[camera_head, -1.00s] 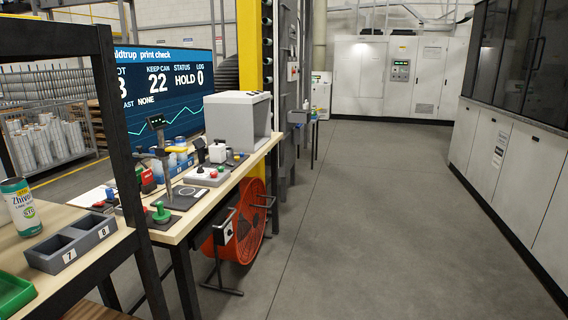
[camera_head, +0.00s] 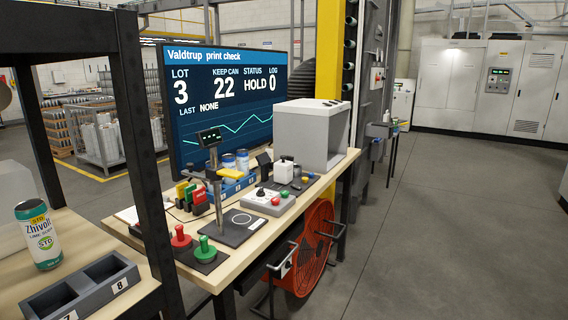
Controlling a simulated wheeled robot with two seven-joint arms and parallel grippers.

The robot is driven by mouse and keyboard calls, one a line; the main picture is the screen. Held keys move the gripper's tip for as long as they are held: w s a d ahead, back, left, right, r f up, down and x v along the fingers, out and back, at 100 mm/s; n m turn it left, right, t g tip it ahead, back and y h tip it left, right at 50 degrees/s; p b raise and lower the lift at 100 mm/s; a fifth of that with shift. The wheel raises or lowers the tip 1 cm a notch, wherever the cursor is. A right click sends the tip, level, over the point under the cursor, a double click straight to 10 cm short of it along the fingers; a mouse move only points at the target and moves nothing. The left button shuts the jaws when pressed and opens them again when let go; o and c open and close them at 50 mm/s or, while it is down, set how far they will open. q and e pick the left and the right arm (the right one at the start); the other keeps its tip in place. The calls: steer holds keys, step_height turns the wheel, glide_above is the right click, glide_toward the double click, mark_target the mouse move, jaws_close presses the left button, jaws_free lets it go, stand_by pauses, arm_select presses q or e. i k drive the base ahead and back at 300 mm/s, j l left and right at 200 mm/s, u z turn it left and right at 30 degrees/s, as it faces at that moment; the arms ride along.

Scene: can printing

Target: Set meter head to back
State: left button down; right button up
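The meter stands on the bench (camera_head: 268,218) in front of the screen. A dark base plate (camera_head: 237,226) with a pale ring lies at the foot of the post. I cannot tell which way the meter head is set. Neither of my grippers is in view.
A red knob (camera_head: 180,238) and a green knob (camera_head: 204,247) stand at the bench front. A grey button box (camera_head: 270,201) and grey hood (camera_head: 313,135) are to the right. The screen (camera_head: 222,100) reads HOLD. A can (camera_head: 38,236) stands on the left rack. The floor at right is clear.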

mark_target(283, 169)
steer(key=i+l+u, duration=0.3)
steer(key=i+l, duration=1.75)
steer(key=l, duration=0.15)
